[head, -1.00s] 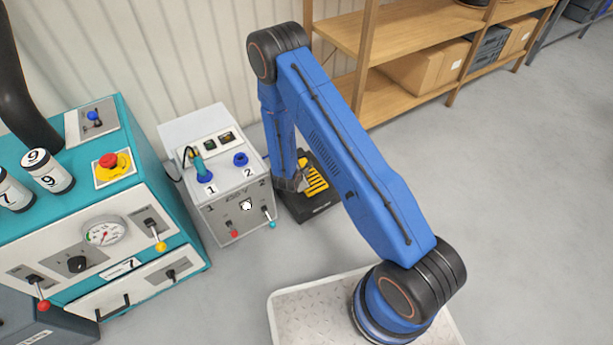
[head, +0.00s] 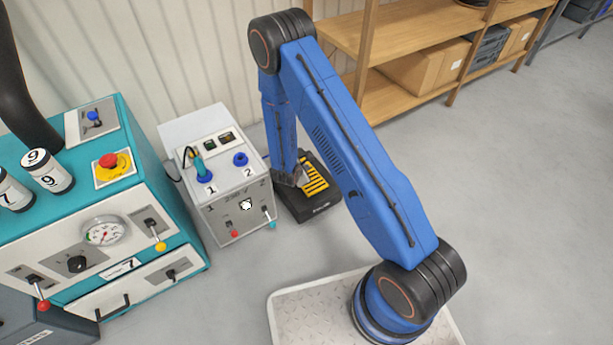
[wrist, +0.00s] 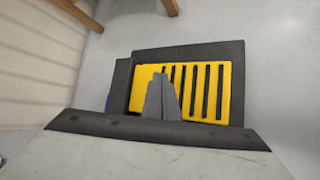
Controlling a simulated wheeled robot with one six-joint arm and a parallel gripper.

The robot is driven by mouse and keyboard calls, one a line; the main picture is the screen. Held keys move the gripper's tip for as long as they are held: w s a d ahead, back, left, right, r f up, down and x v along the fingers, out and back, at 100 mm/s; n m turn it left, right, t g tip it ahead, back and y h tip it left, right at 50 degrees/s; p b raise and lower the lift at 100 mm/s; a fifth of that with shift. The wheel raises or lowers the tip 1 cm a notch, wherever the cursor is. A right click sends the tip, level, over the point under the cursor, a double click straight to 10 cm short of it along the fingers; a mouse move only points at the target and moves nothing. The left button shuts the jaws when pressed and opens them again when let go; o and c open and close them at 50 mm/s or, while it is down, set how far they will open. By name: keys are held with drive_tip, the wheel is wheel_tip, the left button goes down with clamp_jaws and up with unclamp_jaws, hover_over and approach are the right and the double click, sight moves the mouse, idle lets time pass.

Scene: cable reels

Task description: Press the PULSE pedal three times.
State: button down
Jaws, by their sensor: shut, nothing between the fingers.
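The pedal (head: 317,180) is a yellow slatted plate in a black housing (head: 308,211) on the floor, right of the grey-white cabinet. The small lettering on the housing's front is too small to read surely. In the wrist view the yellow plate (wrist: 212,92) fills the middle, with a dark front edge below it. My gripper (wrist: 160,78) is shut and empty, its grey fingertips over the left part of the plate. I cannot tell whether they touch it. In the head view my arm partly hides the pedal's left side.
The grey-white cabinet (head: 236,212) with sockets and two levers stands close left of the pedal. A teal machine (head: 134,155) is further left. A wooden shelf (head: 372,60) with boxes stands behind. The floor at right is clear.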

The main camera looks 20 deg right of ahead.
drive_tip(key=shift+r, duration=1.35)
drive_tip(key=shift+r, duration=0.1)
idle(1.5)
wheel_tip(320, 180, up, 4)
drive_tip(key=shift+f, duration=0.2)
drive_tip(key=shift+f, duration=0.15)
approach(309, 171)
drive_tip(key=shift+w+r+x, duration=0.1)
drive_tip(key=shift+x, duration=0.85)
drive_tip(key=shift+w+r+x, duration=0.1)
drive_tip(key=shift+x, duration=0.9)
drive_tip(key=shift+f, duration=0.15)
idle(0.8)
drive_tip(key=shift+f, duration=0.3)
